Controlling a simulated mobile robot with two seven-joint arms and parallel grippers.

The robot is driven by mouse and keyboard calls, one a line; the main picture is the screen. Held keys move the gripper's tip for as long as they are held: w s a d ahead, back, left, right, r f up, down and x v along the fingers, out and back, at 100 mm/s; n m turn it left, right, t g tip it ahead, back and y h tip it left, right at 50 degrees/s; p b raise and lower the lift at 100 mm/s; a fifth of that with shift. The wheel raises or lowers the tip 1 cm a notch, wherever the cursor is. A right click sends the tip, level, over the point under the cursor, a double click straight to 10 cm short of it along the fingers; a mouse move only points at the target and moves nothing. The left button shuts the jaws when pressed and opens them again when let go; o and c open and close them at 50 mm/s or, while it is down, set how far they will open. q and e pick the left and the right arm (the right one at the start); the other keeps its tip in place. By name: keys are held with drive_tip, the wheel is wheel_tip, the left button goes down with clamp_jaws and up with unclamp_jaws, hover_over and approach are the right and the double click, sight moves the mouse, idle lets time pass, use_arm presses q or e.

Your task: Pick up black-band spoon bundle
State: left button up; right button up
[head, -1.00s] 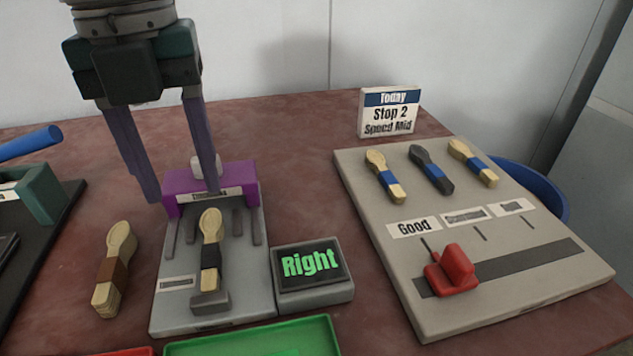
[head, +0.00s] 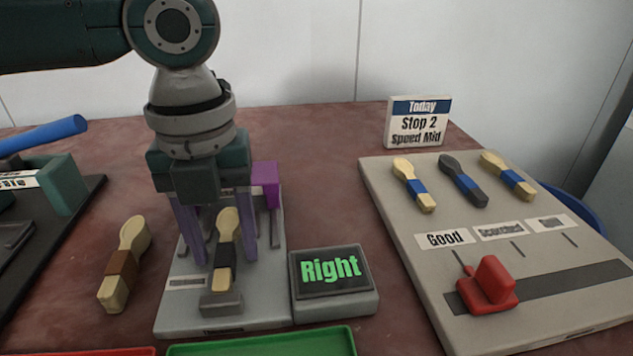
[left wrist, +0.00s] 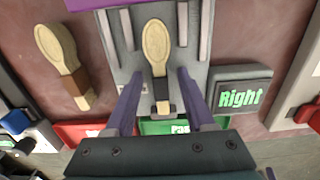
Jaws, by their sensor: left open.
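The black-band spoon bundle (head: 226,248) is pale wood with a dark band and lies on the grey plate (head: 262,308) of a fixture with a purple block (head: 265,186). In the left wrist view the bundle (left wrist: 156,48) lies bowl end up, with its band between my fingers. My left gripper (head: 225,262) is open, pointing down, with one purple finger on each side of the bundle. In the left wrist view its fingers (left wrist: 160,90) stand apart from the bundle. My right gripper is not in view.
A brown-band spoon bundle (head: 123,264) lies left of the fixture. A screen reading "Right" (head: 333,270) stands to the right. A grey board (head: 400,270) with a red slider (head: 488,286) and three spoons lies farther right. A green tray (head: 262,342) is in front.

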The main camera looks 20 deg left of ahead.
use_arm(q)
clamp_jaws()
idle(0.3)
drive_tip(key=shift+r, duration=0.1)
idle(0.4)
